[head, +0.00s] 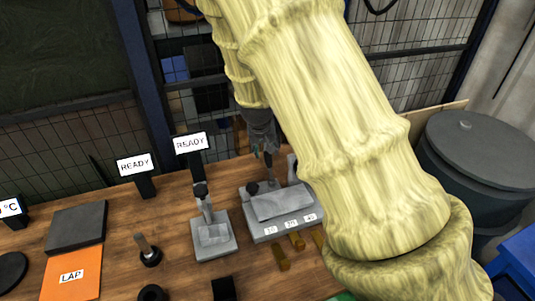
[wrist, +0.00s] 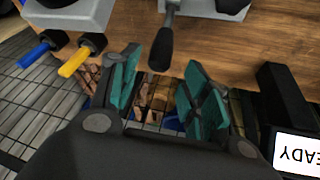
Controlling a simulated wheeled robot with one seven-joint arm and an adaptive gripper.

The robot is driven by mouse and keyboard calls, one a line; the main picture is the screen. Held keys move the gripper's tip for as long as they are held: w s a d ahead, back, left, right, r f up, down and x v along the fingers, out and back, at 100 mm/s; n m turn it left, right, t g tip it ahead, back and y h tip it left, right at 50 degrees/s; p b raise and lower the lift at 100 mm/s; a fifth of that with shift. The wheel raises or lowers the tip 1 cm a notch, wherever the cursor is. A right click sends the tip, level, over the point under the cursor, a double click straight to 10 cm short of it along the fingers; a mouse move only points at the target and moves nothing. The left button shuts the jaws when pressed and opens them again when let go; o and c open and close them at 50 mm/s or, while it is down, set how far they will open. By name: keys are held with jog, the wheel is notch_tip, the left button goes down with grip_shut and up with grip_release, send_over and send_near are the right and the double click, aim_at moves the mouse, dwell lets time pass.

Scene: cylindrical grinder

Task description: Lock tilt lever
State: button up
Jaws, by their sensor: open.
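My gripper (wrist: 162,82) is open in the wrist view, with its teal finger pads apart and nothing between them. A black-handled lever (wrist: 162,46) points down from a grey fixture at the top edge. Its free end lies just beyond the gap between the fingers, apart from both pads. In the head view my gripper (head: 264,152) is above the back of a grey fixture (head: 290,231) with a sloped block and number labels. A black knob (head: 252,188) stands at that fixture's left. My arm hides part of its right side. I cannot tell whether the lever is locked.
A grey unit (wrist: 68,14) with blue and yellow handles is left of the lever. A READY sign (wrist: 297,154) stands right of my gripper. A smaller grey fixture (head: 212,238) stands left of the labelled one. The orange LAP sheet (head: 72,276) and dark drum (head: 478,160) are farther off.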

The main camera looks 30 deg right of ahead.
aim_at(267, 155)
jog(key=shift+p+x, duration=0.75)
jog(key=shift+x, duration=2.3)
jog(key=shift+a, duration=0.1)
grip_shut()
